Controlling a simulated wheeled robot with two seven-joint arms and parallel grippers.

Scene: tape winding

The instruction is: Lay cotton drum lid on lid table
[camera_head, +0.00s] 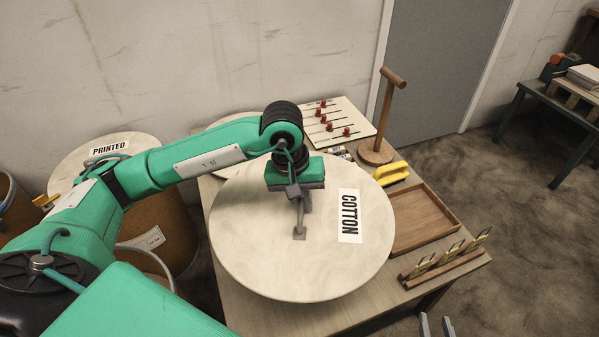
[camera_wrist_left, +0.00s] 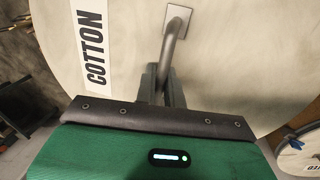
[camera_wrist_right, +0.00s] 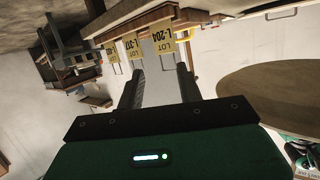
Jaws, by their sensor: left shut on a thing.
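The cotton drum lid (camera_head: 265,245) is a big pale disc with a black-on-white COTTON label. It looks about level over the wooden table (camera_head: 365,312), whose middle it hides. I cannot tell whether it touches the table. My left gripper (camera_head: 302,203) is shut on the lid's bar handle (camera_head: 299,232). The left wrist view shows the fingers (camera_wrist_left: 163,85) around the handle (camera_wrist_left: 174,40), beside the COTTON label (camera_wrist_left: 92,48). My right gripper (camera_head: 436,326) shows only its tips at the bottom edge. Its fingers (camera_wrist_right: 160,88) are apart and empty in the right wrist view.
A wooden tray (camera_head: 450,212), a rack of tags (camera_head: 445,262), a yellow-handled tool (camera_head: 391,173), a wooden post stand (camera_head: 385,110) and a red-knobbed board (camera_head: 345,110) surround the lid. Another pale disc (camera_head: 222,168) shows behind it. A drum labelled PRINTED (camera_head: 110,147) stands left.

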